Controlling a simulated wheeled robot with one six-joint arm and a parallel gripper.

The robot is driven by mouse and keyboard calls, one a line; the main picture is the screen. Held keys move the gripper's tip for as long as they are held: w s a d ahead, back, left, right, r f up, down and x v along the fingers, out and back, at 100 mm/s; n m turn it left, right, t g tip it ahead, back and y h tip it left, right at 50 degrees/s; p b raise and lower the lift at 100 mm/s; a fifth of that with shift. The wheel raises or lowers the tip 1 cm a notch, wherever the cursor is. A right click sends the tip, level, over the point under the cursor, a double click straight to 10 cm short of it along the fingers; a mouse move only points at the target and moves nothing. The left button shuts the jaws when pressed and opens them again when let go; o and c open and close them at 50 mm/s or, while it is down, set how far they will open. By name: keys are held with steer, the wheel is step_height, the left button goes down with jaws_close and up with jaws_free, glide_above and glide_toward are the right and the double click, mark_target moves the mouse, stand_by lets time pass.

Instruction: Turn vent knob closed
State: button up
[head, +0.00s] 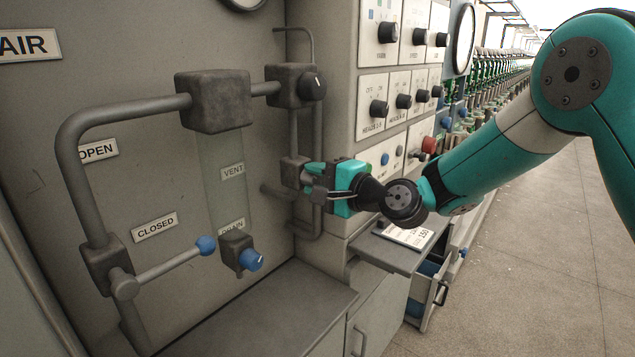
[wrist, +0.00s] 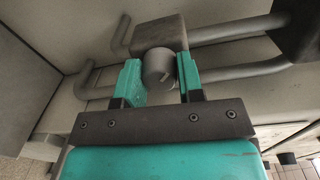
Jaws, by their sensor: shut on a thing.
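The vent knob (wrist: 158,66) is a short grey cylinder on a dark valve block (wrist: 162,32) in the wrist view. My gripper (wrist: 160,78) has one green finger on each side of it and is shut on it. In the head view, my gripper (head: 314,182) meets the valve block (head: 292,171) right of the VENT label (head: 232,171). The knob is mostly hidden there by the fingers. I cannot tell its turned position.
A black knob (head: 313,86) sits on a block above. A blue knob (head: 251,260) is by the DRAIN label, and a blue-tipped lever (head: 170,265) is at the left. A switch panel (head: 402,92) and a small shelf (head: 390,250) are close to my arm.

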steer(key=shift+s+f, duration=0.1)
steer(key=o, duration=0.9)
steer(key=shift+a, duration=0.1)
steer(key=shift+s+d, duration=0.1)
steer(key=shift+d, duration=0.2)
steer(key=b+v, duration=0.5)
steer(key=v, duration=1.2)
steer(key=shift+b, duration=0.4)
steer(key=shift+a, duration=0.1)
